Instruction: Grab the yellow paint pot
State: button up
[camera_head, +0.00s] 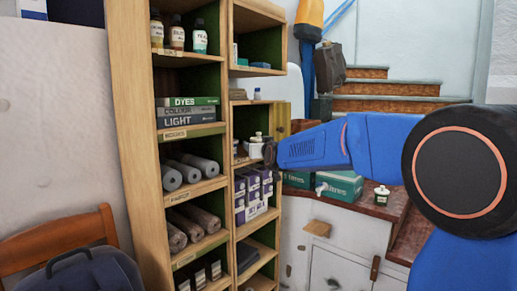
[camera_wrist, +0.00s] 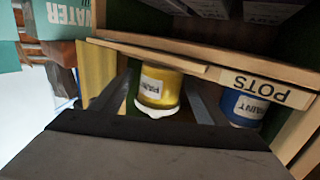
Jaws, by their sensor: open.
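The yellow paint pot (camera_wrist: 159,88) has a white label and a whitish end. In the wrist view it appears upside down in a shelf compartment with a "POTS" label (camera_wrist: 264,88) on its edge. My gripper (camera_wrist: 157,84) is open, with one finger on each side of the pot; I cannot tell whether either finger touches it. In the head view my gripper (camera_head: 268,155) is at the same shelf, and I cannot make out the yellow pot clearly there.
A blue paint pot (camera_wrist: 243,107) stands beside the yellow one, just outside one finger. An open yellowish door (camera_head: 283,118) stands at the compartment's right side. Purple-and-white boxes (camera_head: 253,190) fill the shelf below. Green boxes (camera_head: 340,186) sit on the counter to the right.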

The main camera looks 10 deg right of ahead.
jog(key=c, duration=1.3)
